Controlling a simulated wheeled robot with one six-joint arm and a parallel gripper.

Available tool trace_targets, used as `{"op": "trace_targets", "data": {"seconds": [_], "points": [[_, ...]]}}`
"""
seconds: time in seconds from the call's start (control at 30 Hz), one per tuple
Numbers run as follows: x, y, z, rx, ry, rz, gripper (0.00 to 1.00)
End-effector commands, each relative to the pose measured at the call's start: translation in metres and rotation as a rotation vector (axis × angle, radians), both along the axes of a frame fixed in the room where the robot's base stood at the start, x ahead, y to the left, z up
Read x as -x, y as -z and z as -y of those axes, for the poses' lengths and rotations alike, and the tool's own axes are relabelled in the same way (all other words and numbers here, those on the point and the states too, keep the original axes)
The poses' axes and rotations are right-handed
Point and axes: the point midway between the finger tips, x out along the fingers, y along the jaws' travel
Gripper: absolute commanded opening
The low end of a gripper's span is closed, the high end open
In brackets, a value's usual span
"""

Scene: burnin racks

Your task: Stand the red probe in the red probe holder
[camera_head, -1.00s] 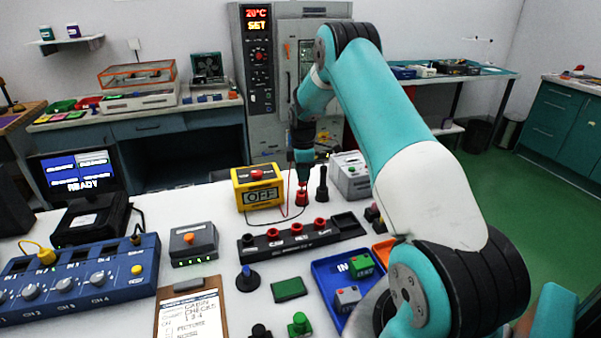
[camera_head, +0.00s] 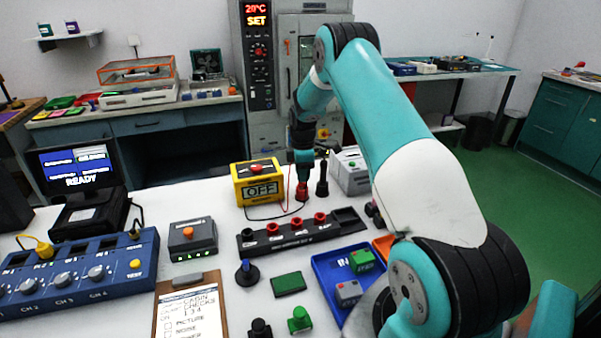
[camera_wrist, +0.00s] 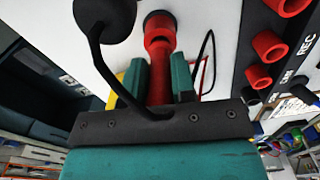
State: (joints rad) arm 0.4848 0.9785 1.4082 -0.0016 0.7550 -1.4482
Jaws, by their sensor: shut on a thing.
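The red probe (camera_wrist: 160,68) is between the fingers of my gripper (camera_wrist: 158,88) in the wrist view, with its far end at a dark round part (camera_wrist: 158,17). In the head view my gripper (camera_head: 303,163) points down at the back of the white table. Directly below it is a red flared piece (camera_head: 301,192), which looks like the red probe holder around the probe's lower end. I cannot tell how deep the probe sits. A black probe (camera_head: 322,179) stands upright just to the right. The yellow meter (camera_head: 257,183) reads OFF, and thin leads run from it toward the probes.
A black strip (camera_head: 268,245) with several sockets lies in front of the gripper. A grey box (camera_head: 350,172) stands behind right.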

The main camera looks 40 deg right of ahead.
Motion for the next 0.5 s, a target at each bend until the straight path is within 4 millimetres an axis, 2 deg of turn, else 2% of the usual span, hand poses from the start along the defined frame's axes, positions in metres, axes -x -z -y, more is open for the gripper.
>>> {"op": "trace_targets", "data": {"seconds": [0.5], "points": [[-0.0001,0.0102,0.0,0.0,0.0,0.0,0.01]]}}
